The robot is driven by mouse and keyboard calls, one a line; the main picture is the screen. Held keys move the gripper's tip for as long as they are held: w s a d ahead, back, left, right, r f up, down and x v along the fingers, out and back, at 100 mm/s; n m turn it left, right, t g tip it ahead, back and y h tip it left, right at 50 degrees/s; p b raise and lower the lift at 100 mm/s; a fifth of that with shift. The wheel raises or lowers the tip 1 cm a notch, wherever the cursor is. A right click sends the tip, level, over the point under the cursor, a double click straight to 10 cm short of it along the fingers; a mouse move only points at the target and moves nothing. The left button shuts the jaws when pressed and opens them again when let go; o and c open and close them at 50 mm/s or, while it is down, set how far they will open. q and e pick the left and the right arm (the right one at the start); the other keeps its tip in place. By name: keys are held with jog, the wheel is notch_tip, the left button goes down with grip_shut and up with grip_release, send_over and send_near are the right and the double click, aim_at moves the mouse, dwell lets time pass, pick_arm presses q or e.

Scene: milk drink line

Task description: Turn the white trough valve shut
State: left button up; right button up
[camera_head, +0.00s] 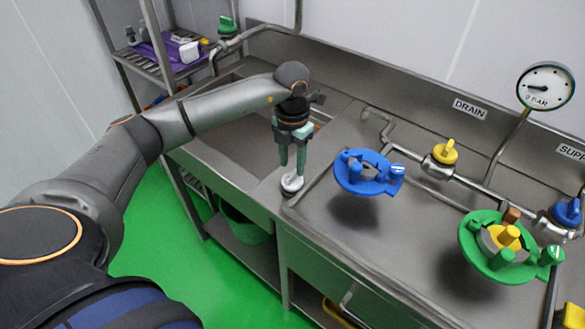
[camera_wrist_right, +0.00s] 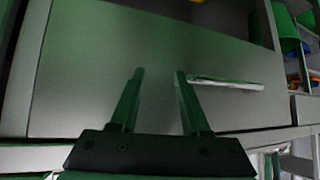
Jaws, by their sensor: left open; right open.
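The white trough valve (camera_head: 291,184) is a small white knob on the steel rim between the trough at left and the counter at right, in the head view. My left gripper (camera_head: 291,170) points down right over it. Its two green fingers are apart, with the tips at the top of the knob. I cannot tell whether they touch it. My right gripper (camera_wrist_right: 158,75) shows in the right wrist view, open and empty, before a grey steel panel (camera_wrist_right: 120,50) with a light bar handle (camera_wrist_right: 225,83).
A blue wheel (camera_head: 352,183) and a green wheel (camera_head: 478,262) stand on the counter to the right. Behind them runs a pipe with a yellow valve (camera_head: 443,152), a blue valve (camera_head: 566,215) and a gauge (camera_head: 545,88). A rack (camera_head: 160,75) stands at the back left.

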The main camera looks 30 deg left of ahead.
aim_at(292, 174)
pick_arm(q)
jog(key=shift+f, duration=1.75)
grip_shut()
